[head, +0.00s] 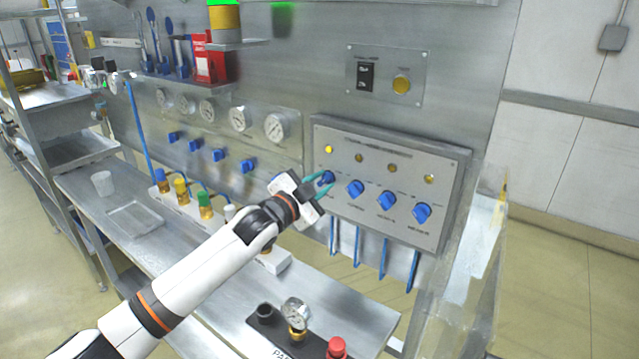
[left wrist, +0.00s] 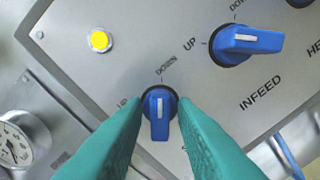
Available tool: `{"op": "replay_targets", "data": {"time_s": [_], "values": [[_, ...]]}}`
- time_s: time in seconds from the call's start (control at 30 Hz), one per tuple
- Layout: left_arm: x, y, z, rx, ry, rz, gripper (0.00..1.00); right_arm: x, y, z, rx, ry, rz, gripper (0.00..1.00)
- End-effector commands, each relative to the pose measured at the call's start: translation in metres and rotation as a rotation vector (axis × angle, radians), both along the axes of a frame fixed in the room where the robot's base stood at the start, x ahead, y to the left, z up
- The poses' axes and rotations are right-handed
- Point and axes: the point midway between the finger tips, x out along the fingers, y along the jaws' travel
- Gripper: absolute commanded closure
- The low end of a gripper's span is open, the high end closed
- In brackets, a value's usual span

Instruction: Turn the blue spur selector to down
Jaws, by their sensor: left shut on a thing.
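The grey selector panel (head: 400,165) carries a row of blue knobs. My left gripper (head: 322,186) is at the leftmost knob (head: 327,177), its green fingers shut on that knob's handle. In the left wrist view the gripper (left wrist: 160,125) holds the same knob (left wrist: 158,110) between its fingertips. The knob's white mark points toward the DOWN label (left wrist: 166,67); its UP label is partly covered by a finger. Its name is hidden by the fingers. My right gripper is not in view.
A bright yellow lamp (left wrist: 99,41) sits above the held knob; the other panel lamps look dimmer. Pressure gauges (head: 276,127) are left of the panel. A bench (head: 350,300) below holds a block with a gauge and a red knob (head: 337,346).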

Motion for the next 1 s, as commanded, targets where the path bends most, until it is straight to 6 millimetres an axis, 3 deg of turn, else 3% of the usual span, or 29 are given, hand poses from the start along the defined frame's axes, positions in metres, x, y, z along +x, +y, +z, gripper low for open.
{"op": "replay_targets", "data": {"time_s": [0.73,0.77,1.0], "values": [[0.0001,0.0002,-0.0016,0.068,-0.045,0.000,0.97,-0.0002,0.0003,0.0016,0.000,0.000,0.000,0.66],[0.0001,0.0001,-0.0016,0.068,-0.045,0.000,0.70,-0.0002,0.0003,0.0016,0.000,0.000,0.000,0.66],[0.0001,0.0001,-0.0009,0.067,-0.046,0.001,0.67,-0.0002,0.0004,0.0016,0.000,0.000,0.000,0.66]]}}
